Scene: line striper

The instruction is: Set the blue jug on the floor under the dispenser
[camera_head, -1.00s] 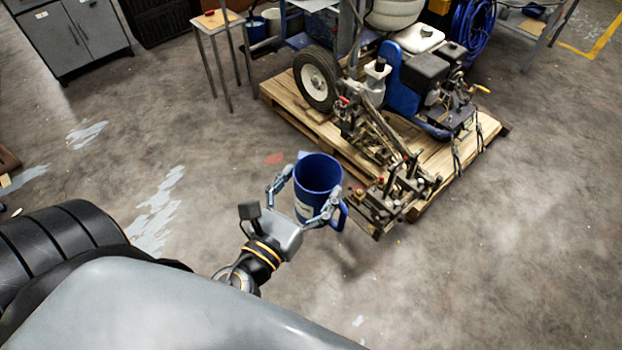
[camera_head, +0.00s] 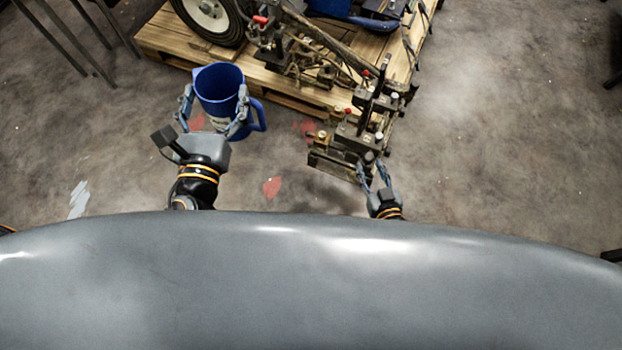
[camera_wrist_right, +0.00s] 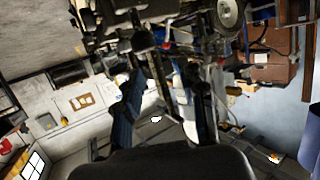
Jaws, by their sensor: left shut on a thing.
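The blue jug (camera_head: 219,82) is upright with its open top facing up and its handle to the right. My left gripper (camera_head: 213,95) is shut around it, one finger on each side, and holds it near the front edge of the pallet. The line striper's metal arm assembly (camera_head: 352,137), which seems to be the dispenser, sticks out past the pallet to the right of the jug. My right gripper (camera_head: 374,172) has its fingers apart at the near end of this assembly; contact cannot be told. Its fingers also show apart in the right wrist view (camera_wrist_right: 170,75).
The wooden pallet (camera_head: 180,47) carries the striper with its wheel (camera_head: 208,14). Thin metal legs (camera_head: 75,40) stand at the upper left. The floor has red patches (camera_head: 271,187) and is clear at the right (camera_head: 500,130).

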